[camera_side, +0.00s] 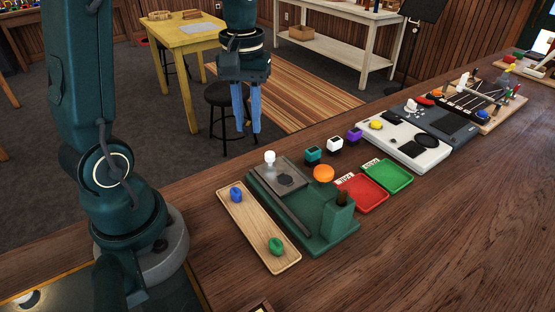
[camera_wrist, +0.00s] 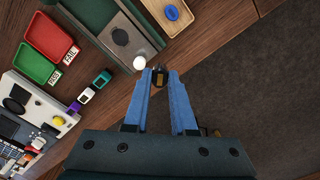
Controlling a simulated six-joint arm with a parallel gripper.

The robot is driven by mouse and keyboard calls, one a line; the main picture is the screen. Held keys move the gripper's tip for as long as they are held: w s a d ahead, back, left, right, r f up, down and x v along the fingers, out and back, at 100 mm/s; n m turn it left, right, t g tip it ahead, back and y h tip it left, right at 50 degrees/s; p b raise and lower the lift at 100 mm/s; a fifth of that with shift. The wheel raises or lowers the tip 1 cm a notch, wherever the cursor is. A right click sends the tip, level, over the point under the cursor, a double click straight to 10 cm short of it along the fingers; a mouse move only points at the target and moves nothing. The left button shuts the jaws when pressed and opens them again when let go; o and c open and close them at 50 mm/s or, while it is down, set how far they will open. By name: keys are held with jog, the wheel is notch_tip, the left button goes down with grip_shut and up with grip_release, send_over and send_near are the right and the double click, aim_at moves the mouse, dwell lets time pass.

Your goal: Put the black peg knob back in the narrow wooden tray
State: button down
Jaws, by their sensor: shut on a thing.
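My gripper (camera_side: 246,122) is raised over the far side of the bench, fingers pointing down, apart from the tray. In the wrist view its blue fingertips (camera_wrist: 159,75) are closed on a small dark piece, the black peg knob (camera_wrist: 158,80); it is mostly hidden between them, with a brownish patch showing. The narrow wooden tray (camera_side: 256,220) lies near the bench's left edge. It holds a blue knob (camera_side: 236,194) toward its far end and a green knob (camera_side: 276,246) toward its near end, with bare wood between. The tray's end and blue knob also show in the wrist view (camera_wrist: 178,27).
A green stand (camera_side: 334,238) with a post and a white-topped piece (camera_side: 270,157) adjoins the tray. An orange disc (camera_side: 323,173), small coloured blocks, a red tray (camera_side: 366,206) and a green tray (camera_side: 401,176) lie to its right.

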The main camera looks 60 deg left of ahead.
jog(key=s+m, duration=0.9)
send_over(254, 222)
notch_tip(254, 222, down, 7)
jog(key=shift+r, duration=0.1)
jog(key=shift+f, duration=1.95)
jog(key=shift+f, duration=0.2)
jog(key=c, duration=0.7)
grip_release()
jog(key=shift+c, duration=0.2)
